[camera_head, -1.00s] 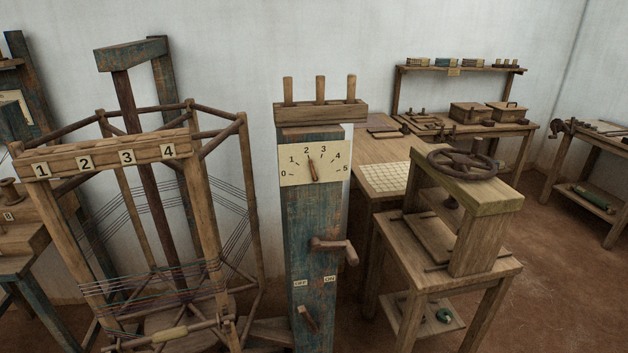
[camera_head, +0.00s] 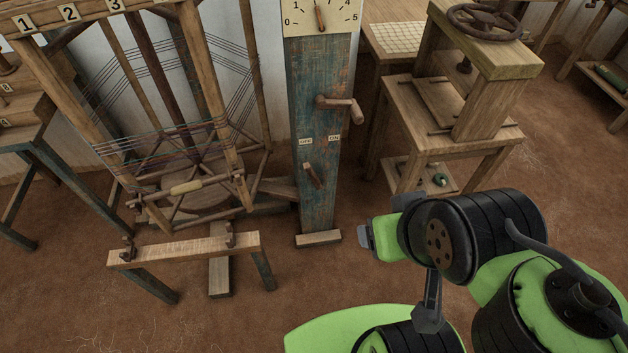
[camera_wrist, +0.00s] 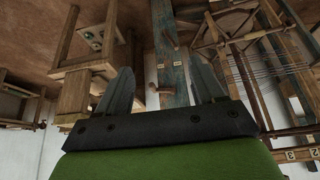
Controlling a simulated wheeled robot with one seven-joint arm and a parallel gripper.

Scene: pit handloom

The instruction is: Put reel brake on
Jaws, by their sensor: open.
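The reel brake lever (camera_head: 312,175) is a short wooden handle low on the blue post (camera_head: 318,90). It is tilted, its upper end leaning left toward the OFF label (camera_head: 305,141), away from the ON label (camera_head: 334,137). The reel (camera_head: 195,185), with threads strung around its wooden frame, stands left of the post. My gripper (camera_wrist: 162,68) is open and empty in the wrist view, its two fingers apart. The post also shows between and beyond them there (camera_wrist: 172,58). In the head view, my arm is at lower right, apart from the post.
A wooden crank (camera_head: 342,106) sticks out of the post above the lever, below a dial (camera_head: 321,16). A low bench (camera_head: 190,250) stands in front of the reel. A stand with a handwheel (camera_head: 485,20) is to the right. The floor before the post is open.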

